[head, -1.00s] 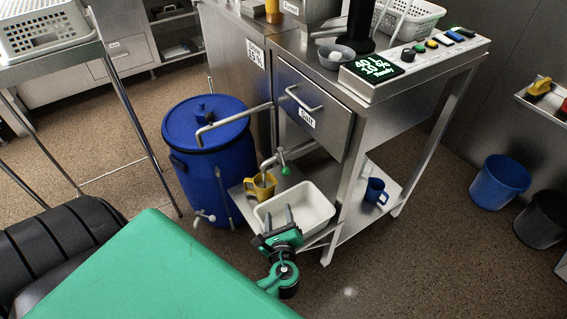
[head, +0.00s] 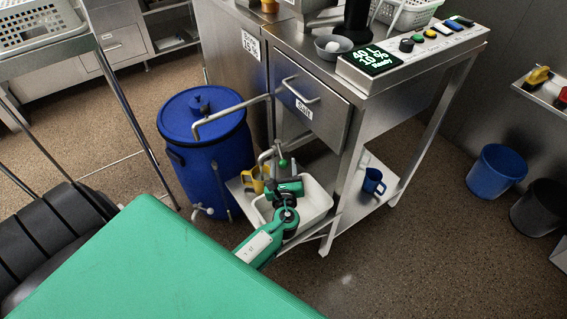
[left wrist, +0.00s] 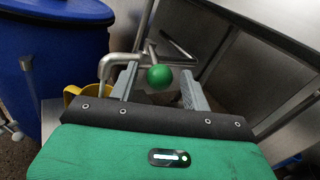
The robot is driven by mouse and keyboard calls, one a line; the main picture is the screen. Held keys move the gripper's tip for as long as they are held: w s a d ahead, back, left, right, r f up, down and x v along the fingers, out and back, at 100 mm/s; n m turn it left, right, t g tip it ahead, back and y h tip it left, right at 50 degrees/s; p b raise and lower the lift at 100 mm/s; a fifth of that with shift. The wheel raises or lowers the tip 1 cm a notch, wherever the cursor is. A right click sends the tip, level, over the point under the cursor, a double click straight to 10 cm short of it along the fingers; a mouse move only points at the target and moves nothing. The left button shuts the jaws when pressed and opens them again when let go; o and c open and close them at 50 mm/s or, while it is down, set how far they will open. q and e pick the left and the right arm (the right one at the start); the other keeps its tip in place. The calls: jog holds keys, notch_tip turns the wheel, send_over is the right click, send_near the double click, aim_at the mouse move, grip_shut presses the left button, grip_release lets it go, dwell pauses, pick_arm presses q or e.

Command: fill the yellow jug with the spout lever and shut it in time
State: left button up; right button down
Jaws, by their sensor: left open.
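The yellow jug (head: 256,184) stands on the low shelf beneath the bent metal spout (head: 263,157). The lever's green knob (head: 283,162) is beside the spout. My left gripper (head: 273,185) is open above the white basin, close to the jug and knob. In the left wrist view, the open fingers (left wrist: 158,88) stand either side of the green knob (left wrist: 160,77), which appears between them; contact cannot be told. The jug's rim (left wrist: 72,92) shows at the left, partly behind the left finger. The jug's inside is hidden. My right gripper is not in view.
The white basin (head: 322,206) sits on the shelf under my left gripper. A blue mug (head: 373,182) is farther right. A blue barrel (head: 207,150) stands left of the jug. The steel drawer (head: 309,107) overhangs the shelf.

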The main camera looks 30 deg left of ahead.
pick_arm(q)
jog(key=shift+x, duration=0.8)
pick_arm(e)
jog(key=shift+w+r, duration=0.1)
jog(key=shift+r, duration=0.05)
pick_arm(q)
jog(key=shift+c, duration=0.5)
